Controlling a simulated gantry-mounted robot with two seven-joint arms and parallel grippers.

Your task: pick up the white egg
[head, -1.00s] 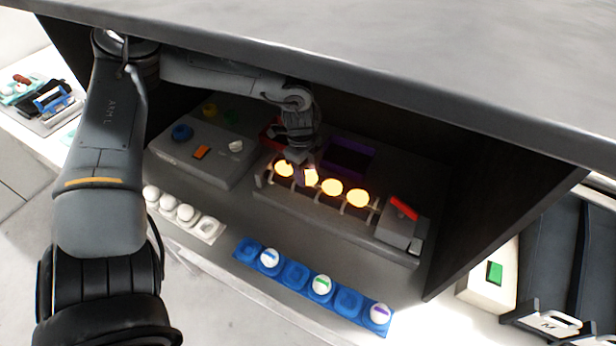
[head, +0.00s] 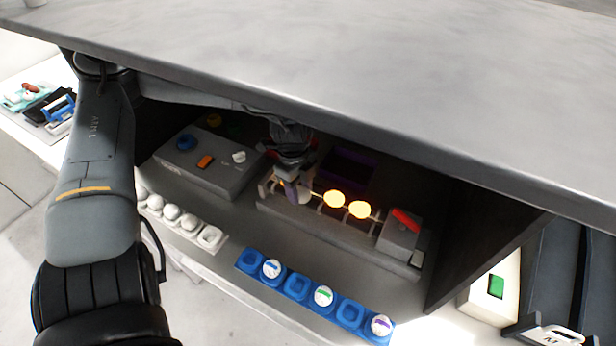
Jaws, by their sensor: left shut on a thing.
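My left gripper (head: 293,182) reaches down under the shelf over a grey device with a row of lit spots. It is shut on a pale white egg (head: 299,194), partly covered by the fingers, at the left part of the row. Two glowing yellow spots (head: 334,199) show just to the right of the gripper. My right gripper is not in view.
A blue tray (head: 298,285) in front holds three white eggs with coloured marks, with empty cups between them. A grey control box (head: 205,163) with knobs stands left of the lit device. The grey top (head: 400,90) overhangs everything; a dark side wall (head: 480,240) bounds the right.

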